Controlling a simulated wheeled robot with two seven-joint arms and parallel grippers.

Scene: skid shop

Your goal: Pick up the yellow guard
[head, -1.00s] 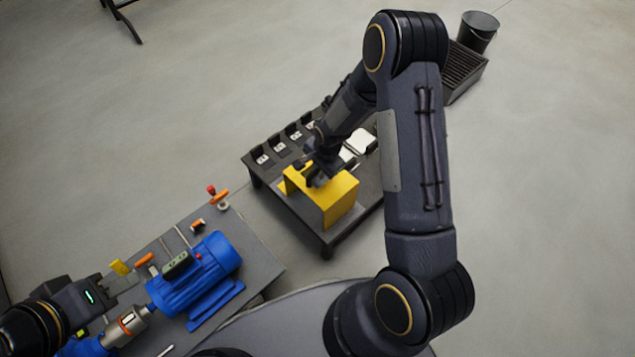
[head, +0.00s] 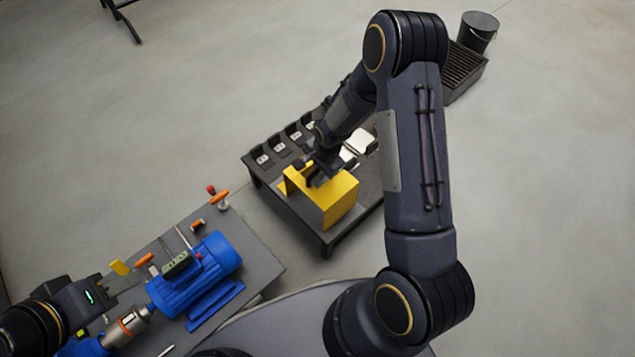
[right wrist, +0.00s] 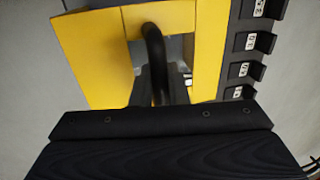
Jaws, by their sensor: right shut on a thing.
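The yellow guard (head: 335,199) is a boxy cover resting on the dark side table (head: 327,241). My right gripper (head: 314,175) is at the top of the guard, reaching down from above. In the right wrist view the yellow guard (right wrist: 92,55) fills the upper middle, and a black curved handle (right wrist: 153,48) rises from it. My right gripper (right wrist: 158,88) is shut on this handle; its finger ends are partly hidden by the wrist body. My left gripper (head: 122,284) is at the lower left near the blue motor's coupling; its jaw state is unclear.
A blue motor (head: 200,272) stands on the grey skid (head: 255,262) at lower left, with small orange-handled parts behind it. Several black labelled bins (head: 279,147) line the table's far edge. A white item (head: 361,141) lies behind the guard. A bucket (head: 477,32) stands at the upper right.

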